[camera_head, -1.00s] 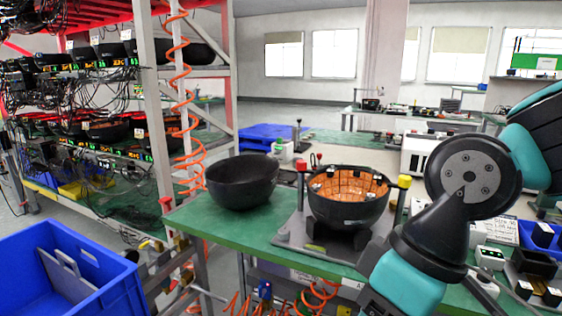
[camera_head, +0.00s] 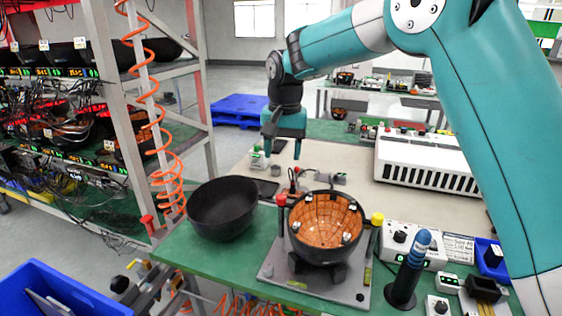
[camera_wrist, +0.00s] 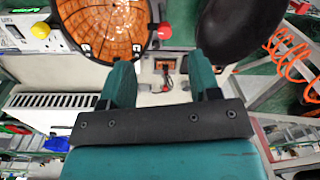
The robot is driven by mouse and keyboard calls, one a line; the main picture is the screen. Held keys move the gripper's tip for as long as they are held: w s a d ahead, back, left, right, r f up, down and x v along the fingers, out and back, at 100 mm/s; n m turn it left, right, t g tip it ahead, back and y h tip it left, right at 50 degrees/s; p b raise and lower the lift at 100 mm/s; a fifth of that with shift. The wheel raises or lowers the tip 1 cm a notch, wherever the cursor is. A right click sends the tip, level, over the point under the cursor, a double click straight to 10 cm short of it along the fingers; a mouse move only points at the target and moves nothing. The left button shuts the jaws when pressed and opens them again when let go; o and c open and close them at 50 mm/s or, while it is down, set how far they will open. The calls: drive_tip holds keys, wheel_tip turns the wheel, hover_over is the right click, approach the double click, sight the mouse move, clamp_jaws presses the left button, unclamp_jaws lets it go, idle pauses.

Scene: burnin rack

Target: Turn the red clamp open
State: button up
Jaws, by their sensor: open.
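The red clamp shows as a red knob (camera_head: 281,199) on a short post at the left of the half shell with the orange lining (camera_head: 327,222). In the wrist view the red knob (camera_wrist: 164,31) lies between that lined shell (camera_wrist: 115,30) and a plain black bowl (camera_wrist: 238,28). My gripper (camera_head: 282,153) points down over the far part of the bench, behind the shell and apart from the clamp. In the wrist view its two fingers (camera_wrist: 162,82) are spread with nothing held between them. The clamp's lower part is hard to make out.
A plain black bowl (camera_head: 223,208) stands left of the fixture plate (camera_head: 350,292). A yellow knob (camera_head: 377,219) stands at the shell's right. A blue-topped post (camera_head: 405,285) and a control box (camera_head: 400,240) are further right. A white vented unit (camera_head: 425,160) stands behind.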

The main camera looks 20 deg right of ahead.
drive_tip(key=r+m+p, duration=0.2)
hover_over(281, 197)
drive_tip(key=f, duration=0.1)
drive_tip(key=shift+m+h, duration=0.3)
wheel_tip(281, 197, down, 17)
drive_tip(key=p, duration=0.4)
drive_tip(key=shift+w+f+p, duration=0.1)
drive_tip(key=shift+f+p, duration=0.05)
drive_tip(key=shift+p, duration=0.25)
drive_tip(key=c, duration=0.9)
